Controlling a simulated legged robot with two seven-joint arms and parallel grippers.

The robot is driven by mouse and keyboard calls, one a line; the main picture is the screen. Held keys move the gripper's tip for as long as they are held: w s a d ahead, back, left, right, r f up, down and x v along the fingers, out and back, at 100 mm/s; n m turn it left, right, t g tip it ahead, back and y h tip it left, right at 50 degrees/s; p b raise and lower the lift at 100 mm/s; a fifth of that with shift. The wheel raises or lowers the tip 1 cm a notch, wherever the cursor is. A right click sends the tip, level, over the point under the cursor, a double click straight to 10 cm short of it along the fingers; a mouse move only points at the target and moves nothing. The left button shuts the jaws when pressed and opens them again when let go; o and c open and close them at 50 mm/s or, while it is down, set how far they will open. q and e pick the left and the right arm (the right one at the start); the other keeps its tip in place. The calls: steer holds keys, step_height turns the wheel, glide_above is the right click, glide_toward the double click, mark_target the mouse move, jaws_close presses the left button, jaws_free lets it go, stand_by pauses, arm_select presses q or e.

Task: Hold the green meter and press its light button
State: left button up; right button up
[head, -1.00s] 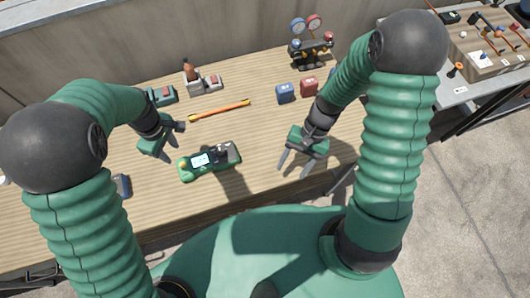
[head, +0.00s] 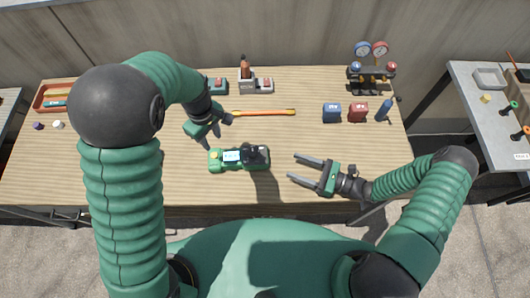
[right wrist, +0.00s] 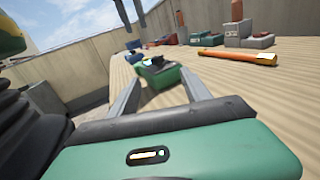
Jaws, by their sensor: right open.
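The green meter (head: 216,160) lies on the wooden bench in front of me, with a lit screen (head: 232,156) and dark parts at its right end. My left gripper (head: 217,134) is just above and behind its left end, jaws apart and empty, not touching it as far as I can tell. My right gripper (head: 294,167) is open and empty, right of the meter, with its fingers pointing left at it across a small gap. In the right wrist view the meter (right wrist: 165,77) shows between and beyond the fingertips. The light button cannot be made out.
An orange-yellow tool (head: 265,112) lies behind the meter on the bench (head: 120,170). Blue (head: 332,113) and red (head: 358,112) boxes, a blue bottle (head: 384,110) and a gauge set (head: 371,75) stand at the back right. The bench around the meter is clear.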

glide_toward(255, 152)
steer(key=x, duration=0.4)
steer(key=shift+a+f, duration=0.25)
steer(key=shift+a, duration=0.15)
steer(key=x, duration=0.4)
steer(key=shift+w+a+f, duration=0.1)
steer(key=shift+w+a, duration=0.05)
steer(key=shift+a, duration=0.15)
steer(key=shift+w+a, duration=0.25)
steer(key=shift+w, duration=0.1)
steer(key=shift+a, duration=0.5)
steer(key=c, duration=1)
steer(key=shift+d, duration=0.15)
steer(key=shift+c, duration=0.9)
arm_select(q)
steer(key=shift+a+f, duration=0.1)
steer(key=shift+a, duration=0.45)
arm_select(e)
steer(key=shift+d, duration=0.15)
jaws_close()
